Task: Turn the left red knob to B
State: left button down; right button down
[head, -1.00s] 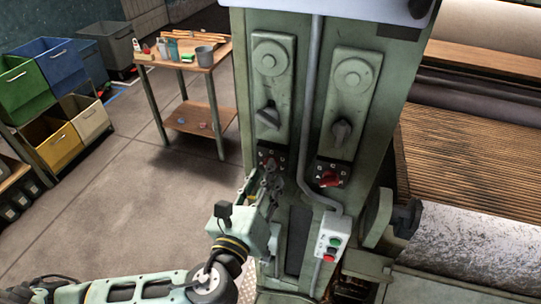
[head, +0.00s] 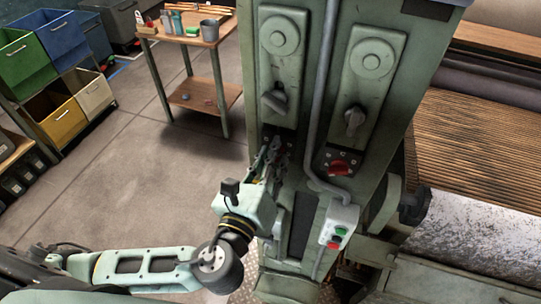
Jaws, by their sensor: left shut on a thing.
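The machine's green column (head: 300,190) fills the middle of the head view. My left gripper (head: 272,154) reaches up from the lower left to the dark lettered plate low on the column's left panel. It is shut on the left red knob, which its fingers hide almost fully. The letters around that knob cannot be read, so its setting cannot be told. The right red knob (head: 338,168) sits on its own lettered plate, untouched. My right gripper is not in view.
Grey handles, left (head: 273,101) and right (head: 355,119), stick out above the red knobs. A grey conduit (head: 319,100) runs between the panels to a button box (head: 339,227). A wooden table (head: 205,98) and bins (head: 62,38) stand left, with open floor before them. Rollers lie right.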

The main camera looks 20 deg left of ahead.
pick_arm(q)
jog(key=shift+d+r, duration=0.1)
jog(key=shift+d, duration=0.05)
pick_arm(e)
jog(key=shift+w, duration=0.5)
